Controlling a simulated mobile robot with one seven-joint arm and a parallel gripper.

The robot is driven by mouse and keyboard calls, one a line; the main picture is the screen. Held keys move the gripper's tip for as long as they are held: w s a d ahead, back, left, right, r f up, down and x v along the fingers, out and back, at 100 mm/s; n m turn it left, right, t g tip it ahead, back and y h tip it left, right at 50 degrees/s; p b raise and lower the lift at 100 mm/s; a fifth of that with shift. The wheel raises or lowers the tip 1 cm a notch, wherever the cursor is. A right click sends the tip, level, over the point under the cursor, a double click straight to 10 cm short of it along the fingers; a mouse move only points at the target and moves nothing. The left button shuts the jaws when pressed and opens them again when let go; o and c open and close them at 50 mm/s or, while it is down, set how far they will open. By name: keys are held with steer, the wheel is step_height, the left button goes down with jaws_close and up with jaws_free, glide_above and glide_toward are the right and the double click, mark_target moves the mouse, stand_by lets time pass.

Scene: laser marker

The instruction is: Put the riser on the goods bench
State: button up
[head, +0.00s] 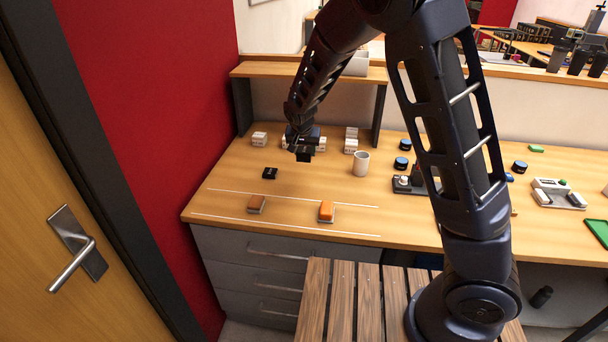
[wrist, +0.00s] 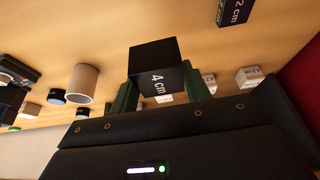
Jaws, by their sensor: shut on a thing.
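My gripper (head: 303,146) is shut on a black riser block (head: 303,157) above the back left part of the wooden bench (head: 230,190). In the wrist view this riser (wrist: 155,58) reads "4 cm" and sits between the two green fingers of my gripper (wrist: 160,86). A second black block (head: 270,173) rests on the bench, left of and nearer than the held one. In the wrist view this second block (wrist: 234,11) reads "2 cm". I cannot tell for sure whether the held riser touches the bench.
White boxes (head: 259,139) stand beneath the shelf (head: 285,70) at the back. A white cup (head: 361,163) is right of my gripper. A brown block (head: 256,204) and an orange block (head: 326,211) lie between two white lines. The bench between the black and orange blocks is clear.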

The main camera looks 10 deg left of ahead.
step_height(320, 180, down, 11)
steer(key=shift+r, duration=0.2)
stand_by(0.3)
steer(key=o, duration=1.2)
steer(key=shift+f, duration=0.1)
steer(key=shift+c, duration=0.2)
steer(key=v, duration=1.2)
